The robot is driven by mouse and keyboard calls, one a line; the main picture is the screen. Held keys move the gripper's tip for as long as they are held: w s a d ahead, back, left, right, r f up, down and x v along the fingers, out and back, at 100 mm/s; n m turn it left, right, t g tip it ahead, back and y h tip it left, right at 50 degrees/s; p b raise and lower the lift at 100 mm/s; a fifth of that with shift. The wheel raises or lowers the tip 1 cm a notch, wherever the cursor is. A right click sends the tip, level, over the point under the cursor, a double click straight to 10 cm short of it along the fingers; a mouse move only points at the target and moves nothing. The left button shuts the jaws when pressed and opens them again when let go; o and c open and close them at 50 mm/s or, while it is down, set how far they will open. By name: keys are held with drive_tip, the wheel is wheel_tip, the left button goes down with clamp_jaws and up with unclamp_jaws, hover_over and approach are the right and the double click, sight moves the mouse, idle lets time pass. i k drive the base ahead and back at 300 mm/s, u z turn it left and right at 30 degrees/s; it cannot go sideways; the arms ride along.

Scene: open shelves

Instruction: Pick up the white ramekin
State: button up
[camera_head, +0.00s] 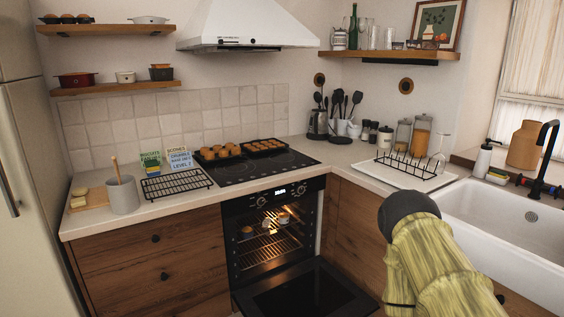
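The oven (271,258) stands with its door folded down and its inside lit. On its upper rack are a few small, round, light-coloured dishes that look like ramekins. My arm, in a yellowish cover with a dark rounded joint, rises at the lower right, in front of the counter and sink. The fingers of my gripper are not in view.
The open oven door (307,293) juts into the floor space in front. The hob (262,168) above carries muffin trays. A dish rack (407,166) and the white sink (497,226) lie to the right. A grey crock (123,194) stands at left.

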sight(283, 217)
drive_tip(key=u, duration=0.05)
drive_tip(key=k, duration=0.6)
drive_tip(key=u, duration=0.5)
drive_tip(key=i, duration=1.8)
drive_tip(key=z, duration=0.45)
